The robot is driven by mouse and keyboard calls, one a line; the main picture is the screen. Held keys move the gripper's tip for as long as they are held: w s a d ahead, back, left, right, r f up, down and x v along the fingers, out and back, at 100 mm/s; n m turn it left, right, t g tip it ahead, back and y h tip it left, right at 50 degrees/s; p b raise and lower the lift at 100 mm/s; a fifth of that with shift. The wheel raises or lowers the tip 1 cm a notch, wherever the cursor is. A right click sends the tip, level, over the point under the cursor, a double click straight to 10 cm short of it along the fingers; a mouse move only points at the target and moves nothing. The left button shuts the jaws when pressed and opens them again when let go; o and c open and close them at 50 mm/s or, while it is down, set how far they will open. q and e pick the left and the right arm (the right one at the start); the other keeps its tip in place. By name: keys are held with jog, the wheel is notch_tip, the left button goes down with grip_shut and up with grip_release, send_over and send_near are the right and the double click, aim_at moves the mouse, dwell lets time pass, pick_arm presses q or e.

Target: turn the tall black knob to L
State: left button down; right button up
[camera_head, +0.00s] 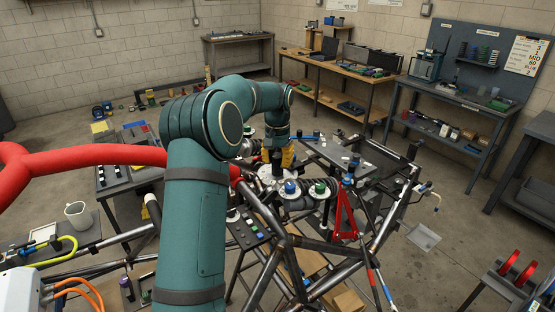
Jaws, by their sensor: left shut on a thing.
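My left arm, teal with dark bands, rises from the bottom and bends over to a spot near the middle of the head view. My left gripper (276,162) points down there, over a pale round plate (268,178) on the tube chassis. It is shut on the tall black knob, which is mostly hidden by the fingers and wrist. I cannot read the knob's pointer or the L mark from here. My right gripper is not in view.
Close to the right of the gripper are a blue knob (290,187) and a green knob (320,187). Dark chassis tubes and a red tube (100,154) surround the arm. A grey panel (340,153) lies behind right. Workbenches (340,66) stand farther back.

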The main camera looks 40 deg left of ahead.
pick_arm(q)
jog(key=shift+m+p, duration=0.4)
jog(key=shift+m, duration=3.3)
jog(key=c, duration=0.6)
grip_release()
jog(key=shift+o, duration=0.2)
jog(key=shift+r, duration=0.1)
